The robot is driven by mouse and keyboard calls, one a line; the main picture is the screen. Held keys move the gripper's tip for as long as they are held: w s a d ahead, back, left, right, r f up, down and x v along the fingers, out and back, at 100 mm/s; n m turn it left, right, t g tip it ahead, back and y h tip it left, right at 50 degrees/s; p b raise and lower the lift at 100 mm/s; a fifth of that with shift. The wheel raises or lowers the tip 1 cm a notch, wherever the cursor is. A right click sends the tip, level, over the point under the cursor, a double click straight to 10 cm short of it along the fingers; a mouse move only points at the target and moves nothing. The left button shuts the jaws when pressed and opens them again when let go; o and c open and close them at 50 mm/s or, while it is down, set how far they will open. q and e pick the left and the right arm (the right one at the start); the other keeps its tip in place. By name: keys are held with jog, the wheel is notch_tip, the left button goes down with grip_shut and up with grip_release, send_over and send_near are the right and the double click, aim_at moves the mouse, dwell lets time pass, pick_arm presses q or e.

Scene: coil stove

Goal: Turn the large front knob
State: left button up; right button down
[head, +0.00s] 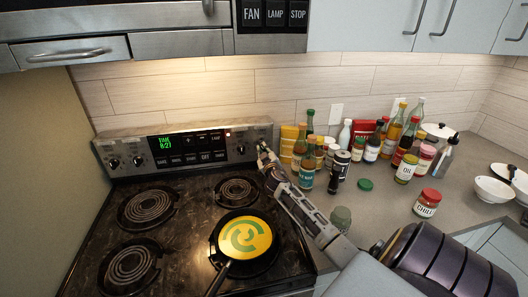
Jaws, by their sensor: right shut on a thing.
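The coil stove (190,225) has a silver back panel with a green clock display (165,143) and dark knobs. Two knobs (114,163) sit at the panel's left end, and another knob (241,149) shows near its right end. My right gripper (263,150) reaches up from the lower right to the panel's far right end. It is shut on a knob there, which its fingers mostly hide. I cannot read that knob's angle or label. My left gripper is out of view.
A black pan (215,264) with a yellow and green round inside sits on the front right burner, below my right arm. Bare coils (147,206) show elsewhere. Bottles and jars (306,165) crowd the counter right of the stove, close to my right arm. White bowls (492,190) stand farther right.

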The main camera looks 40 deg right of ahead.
jog(key=shift+n, duration=1.8)
jog(key=shift+f, duration=0.1)
jog(key=c, duration=1.5)
grip_release()
jog(key=shift+a, duration=0.1)
jog(key=shift+o, duration=0.2)
jog(key=v, duration=1.2)
